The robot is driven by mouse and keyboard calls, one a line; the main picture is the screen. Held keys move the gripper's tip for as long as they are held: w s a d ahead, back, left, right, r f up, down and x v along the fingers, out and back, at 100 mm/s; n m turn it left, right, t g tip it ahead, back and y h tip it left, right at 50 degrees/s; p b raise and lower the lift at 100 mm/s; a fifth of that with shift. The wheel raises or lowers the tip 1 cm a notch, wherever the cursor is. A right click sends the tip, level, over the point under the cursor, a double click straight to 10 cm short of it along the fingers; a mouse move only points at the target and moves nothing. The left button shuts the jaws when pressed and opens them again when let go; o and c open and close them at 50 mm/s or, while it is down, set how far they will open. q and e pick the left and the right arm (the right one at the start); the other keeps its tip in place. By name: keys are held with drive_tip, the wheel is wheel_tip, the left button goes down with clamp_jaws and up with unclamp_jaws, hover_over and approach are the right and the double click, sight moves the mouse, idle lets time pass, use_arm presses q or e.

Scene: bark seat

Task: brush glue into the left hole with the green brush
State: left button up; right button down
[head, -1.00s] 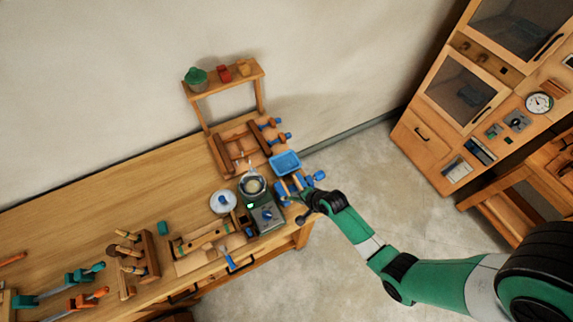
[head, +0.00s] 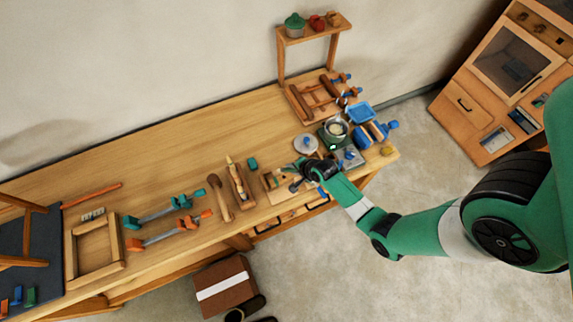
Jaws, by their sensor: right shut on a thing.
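My right gripper (head: 297,184) is over the front of the bench, low above a light wooden piece (head: 271,183). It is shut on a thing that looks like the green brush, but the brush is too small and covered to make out. The gripper hides part of the wooden piece, and its left hole cannot be told apart at this size. The glue pot (head: 336,129) sits on a dark green heater (head: 348,156), behind and to the right of the gripper. My left gripper is not in view.
A white dish with a blue knob (head: 306,144) stands left of the pot. A blue tray (head: 361,112) is behind to the right. The bench's back middle (head: 200,150) is clear.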

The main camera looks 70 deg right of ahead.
drive_tip(key=shift+s+d+f, duration=0.1)
drive_tip(key=shift+s+d, duration=0.05)
wheel_tip(320, 180, down, 6)
drive_tip(key=b, duration=0.6)
drive_tip(key=shift+s+d, duration=0.35)
drive_tip(key=shift+d, duration=0.05)
drive_tip(key=shift+f+b, duration=0.75)
drive_tip(key=shift+f, duration=0.1)
idle(0.8)
idle(1.0)
